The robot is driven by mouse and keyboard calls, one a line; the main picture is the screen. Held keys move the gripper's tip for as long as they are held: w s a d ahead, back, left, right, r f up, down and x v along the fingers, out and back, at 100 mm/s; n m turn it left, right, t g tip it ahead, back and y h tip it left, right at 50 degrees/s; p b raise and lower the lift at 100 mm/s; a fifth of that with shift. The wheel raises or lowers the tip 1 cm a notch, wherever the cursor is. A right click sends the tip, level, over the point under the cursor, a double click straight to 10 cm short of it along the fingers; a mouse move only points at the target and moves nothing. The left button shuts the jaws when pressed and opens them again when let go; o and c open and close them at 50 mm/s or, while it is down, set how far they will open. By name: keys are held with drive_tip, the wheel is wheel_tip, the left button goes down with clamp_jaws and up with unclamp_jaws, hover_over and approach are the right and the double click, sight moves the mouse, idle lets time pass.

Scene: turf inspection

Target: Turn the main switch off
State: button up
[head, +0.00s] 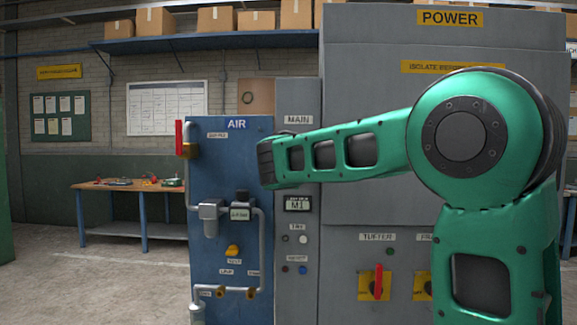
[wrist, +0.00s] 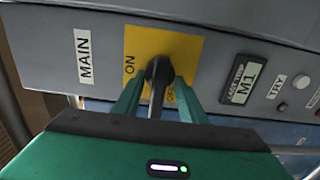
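The main switch shows in the wrist view as a dark handle (wrist: 157,74) on a yellow plate (wrist: 190,48) with ON at its left and a partly covered OFF at its lower right. A MAIN label (wrist: 84,56) is beside it. My gripper (wrist: 160,86) has one green finger on each side of the handle, with narrow gaps showing, so it looks open around it. The handle extends from its hub down the picture between the fingers. In the head view my arm hides the switch below the MAIN label (head: 298,119) and also hides my fingers.
A display reading M1 (head: 298,204) and small TRY and reset buttons (head: 303,239) are below the switch. A blue AIR panel (head: 230,290) with pipes and a red lever stands left. A red-handled switch (head: 378,282) is lower right. The floor at left is clear.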

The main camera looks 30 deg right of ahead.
drive_tip(key=shift+s+a+f, duration=0.1)
drive_tip(key=shift+a, duration=0.25)
drive_tip(key=v, duration=1)
drive_tip(key=shift+s, duration=0.2)
drive_tip(key=shift+d, duration=0.1)
